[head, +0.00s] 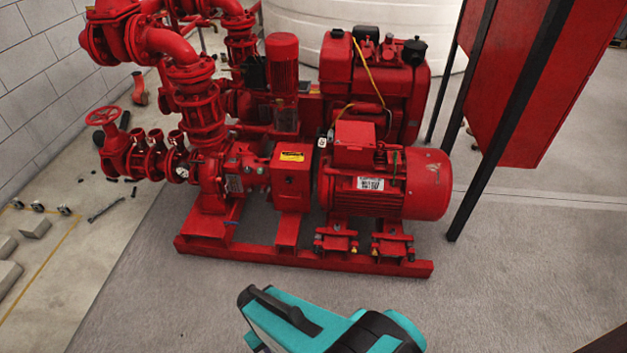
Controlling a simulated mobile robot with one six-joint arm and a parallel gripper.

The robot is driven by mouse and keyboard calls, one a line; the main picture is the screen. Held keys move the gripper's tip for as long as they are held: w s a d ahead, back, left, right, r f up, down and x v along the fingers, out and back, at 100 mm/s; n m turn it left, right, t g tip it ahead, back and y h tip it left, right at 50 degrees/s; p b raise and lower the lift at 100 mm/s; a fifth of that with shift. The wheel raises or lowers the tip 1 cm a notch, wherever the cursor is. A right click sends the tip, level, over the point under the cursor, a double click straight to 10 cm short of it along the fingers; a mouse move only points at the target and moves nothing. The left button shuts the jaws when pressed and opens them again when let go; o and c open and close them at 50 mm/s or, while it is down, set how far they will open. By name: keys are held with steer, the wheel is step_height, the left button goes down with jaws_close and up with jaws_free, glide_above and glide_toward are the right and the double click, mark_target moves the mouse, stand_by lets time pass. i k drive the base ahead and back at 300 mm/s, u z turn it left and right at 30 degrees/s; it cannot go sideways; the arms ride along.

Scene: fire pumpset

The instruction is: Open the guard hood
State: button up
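The guard hood appears to be the red box-shaped cover (291,180) with a yellow label on top, between the pump (215,180) and the red electric motor (375,180). It sits upright over the gap between them and looks closed. Its near side and top show; its far side and any hinge are hidden. I cannot make out a latch or handle on it. My gripper is not in view, so its opening and its distance from the hood cannot be seen.
A red base frame (300,262) carries the pump and motor. Red pipes and a valve handwheel (103,116) stand at the left. Another red machine (375,85) stands behind. A red cabinet on black posts (530,80) is at the right. Grey floor in front is partly clear.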

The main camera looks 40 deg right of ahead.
mark_target(293, 161)
steer(key=z, duration=0.9)
steer(key=k, duration=1)
steer(key=i, duration=0.75)
steer(key=z, duration=0.05)
